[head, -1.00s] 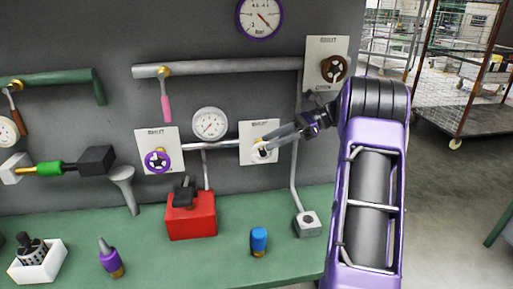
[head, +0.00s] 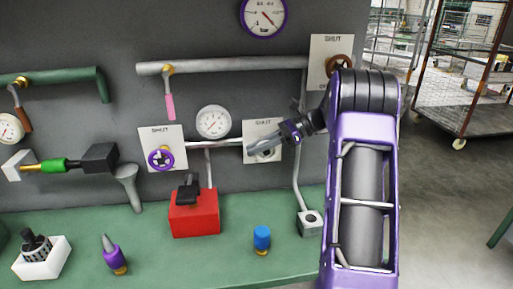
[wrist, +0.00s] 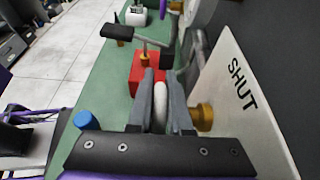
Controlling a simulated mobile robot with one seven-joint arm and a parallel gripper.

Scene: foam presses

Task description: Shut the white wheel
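The white wheel (wrist: 160,104) is mounted on a white plate (head: 258,127) marked SHUT, right of the round gauge in the head view. In the wrist view its rim runs between the two fingers of my gripper (wrist: 161,95), one finger close on each side. The fingers appear closed on the rim. A brass stem (wrist: 203,116) shows right of the fingers. In the head view my gripper (head: 262,149) lies over the wheel and hides most of it.
A purple wheel (head: 160,158) sits left on its own SHUT plate, and a brown wheel (head: 341,66) at upper right. A red box (head: 194,215) and a blue-capped bottle (head: 262,238) stand on the green bench (head: 225,253) below. A grey conduit (head: 296,170) runs down nearby.

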